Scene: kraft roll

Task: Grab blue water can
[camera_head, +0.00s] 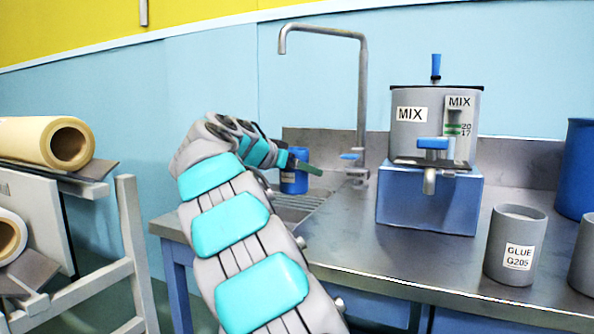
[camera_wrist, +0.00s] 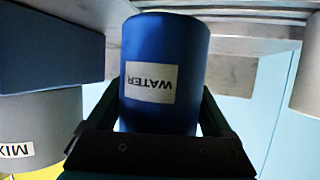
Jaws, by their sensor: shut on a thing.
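The blue water can (camera_head: 294,182) stands at the sink area, left of the tap, partly hidden by my gripper in the head view. In the wrist view the blue water can (camera_wrist: 165,55) fills the middle, with its white WATER label upside down. My gripper (camera_head: 300,165) reaches to the can from the left. In the wrist view my gripper (camera_wrist: 163,125) has one dark finger on each side of the can and is shut on it. Whether the can touches the surface below is not clear.
A grey tap (camera_head: 362,100) rises just right of the can. A grey MIX container (camera_head: 420,130) sits on a blue block (camera_head: 425,205). A grey GLUE can (camera_head: 515,250) stands on the metal counter (camera_head: 370,255). A rack with kraft rolls (camera_head: 45,140) is at left.

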